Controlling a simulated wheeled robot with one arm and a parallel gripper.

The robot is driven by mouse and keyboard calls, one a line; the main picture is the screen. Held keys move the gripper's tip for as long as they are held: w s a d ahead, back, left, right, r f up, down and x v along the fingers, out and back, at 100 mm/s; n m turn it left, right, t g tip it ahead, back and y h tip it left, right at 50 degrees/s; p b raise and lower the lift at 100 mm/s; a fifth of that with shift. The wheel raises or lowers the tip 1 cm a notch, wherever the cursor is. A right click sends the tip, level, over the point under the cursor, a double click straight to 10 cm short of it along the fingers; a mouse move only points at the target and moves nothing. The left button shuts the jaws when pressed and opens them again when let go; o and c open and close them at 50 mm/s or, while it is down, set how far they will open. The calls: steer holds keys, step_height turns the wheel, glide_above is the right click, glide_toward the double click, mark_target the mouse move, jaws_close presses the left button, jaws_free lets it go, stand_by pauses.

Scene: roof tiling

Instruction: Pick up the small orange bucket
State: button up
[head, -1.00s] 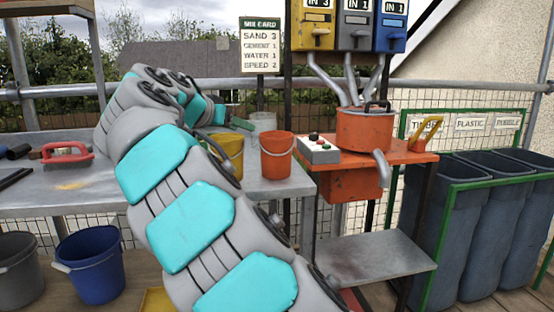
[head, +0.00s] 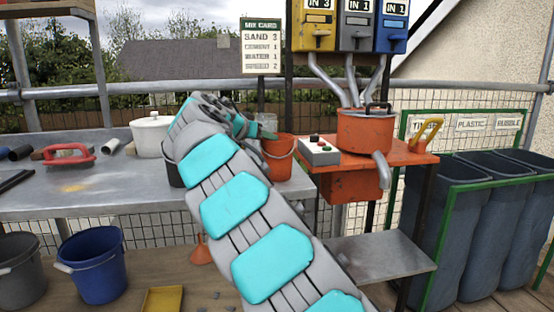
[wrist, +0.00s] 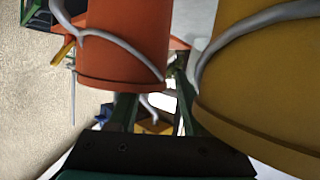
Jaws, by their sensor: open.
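The small orange bucket (head: 279,160) stands on the right end of the metal bench, its left part hidden by my arm. My gripper (head: 264,134) is at its upper left in the head view, with the fingers near its rim. In the wrist view, the orange bucket (wrist: 125,42) fills the upper left, with its grey handle looped across it. My gripper's two dark green fingers (wrist: 155,115) are apart there, with nothing held between them. Whether a finger touches the bucket I cannot tell.
A yellow bucket (wrist: 265,85) is close on the right in the wrist view; my arm hides it in the head view. A control box (head: 318,151) and an orange mixer pot (head: 364,130) stand right of the bucket. A white pot (head: 150,134) stands on the bench (head: 110,190).

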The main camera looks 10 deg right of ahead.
steer(key=shift+c, duration=0.3)
jaws_close()
stand_by(1.1)
